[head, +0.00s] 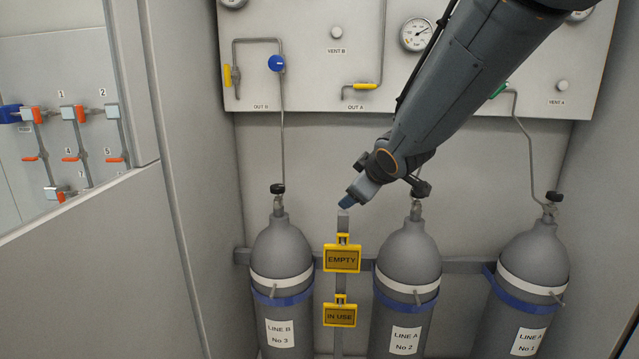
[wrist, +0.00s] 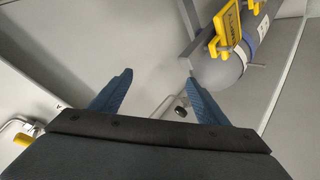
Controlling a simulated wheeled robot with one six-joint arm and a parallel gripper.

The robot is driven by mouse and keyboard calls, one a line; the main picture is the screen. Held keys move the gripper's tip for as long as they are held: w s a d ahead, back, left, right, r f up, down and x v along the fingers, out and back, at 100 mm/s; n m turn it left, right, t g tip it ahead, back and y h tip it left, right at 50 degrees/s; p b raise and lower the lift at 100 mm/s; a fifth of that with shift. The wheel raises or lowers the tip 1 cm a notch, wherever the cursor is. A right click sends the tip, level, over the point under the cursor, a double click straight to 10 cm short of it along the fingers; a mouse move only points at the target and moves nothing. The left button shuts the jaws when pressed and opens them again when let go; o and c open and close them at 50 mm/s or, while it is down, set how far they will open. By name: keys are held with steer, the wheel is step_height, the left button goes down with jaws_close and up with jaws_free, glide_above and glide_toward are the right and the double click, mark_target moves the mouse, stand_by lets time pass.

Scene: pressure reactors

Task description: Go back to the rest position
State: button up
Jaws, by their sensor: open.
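My gripper (head: 357,196) hangs at the end of my arm, in front of the wall between the left and middle cylinders, above the yellow EMPTY sign (head: 342,259). In the wrist view its two blue fingers (wrist: 158,82) are spread apart with nothing between them. A grey cylinder (wrist: 215,70) and a yellow sign (wrist: 229,22) show beyond the fingers at the upper right. No rest position is marked in the views.
Three grey cylinders, LINE B No 3 (head: 282,250), LINE A No 2 (head: 408,255) and LINE A No 1 (head: 530,270), stand strapped to a rail. A yellow IN USE sign (head: 340,315) hangs below EMPTY. A panel (head: 310,75) with gauges is above. A partition (head: 110,270) stands left.

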steer(key=s+d+f+m+g+h, duration=0.1)
steer(key=s+d+f+m+g, duration=0.1)
steer(key=s+d+f+m, duration=0.3)
steer(key=s+d+f+m+g+h, duration=0.1)
steer(key=s+d+f+g, duration=0.15)
steer(key=s+f, duration=0.45)
steer(key=s+d+f+m+g, duration=0.1)
steer(key=s+f+m+g, duration=0.1)
steer(key=s, duration=0.7)
steer(key=s+d+f+m+g, duration=0.1)
steer(key=s+f+m+g, duration=0.2)
steer(key=s, duration=0.7)
steer(key=shift+d+f, duration=0.35)
steer(key=shift+f, duration=0.3)
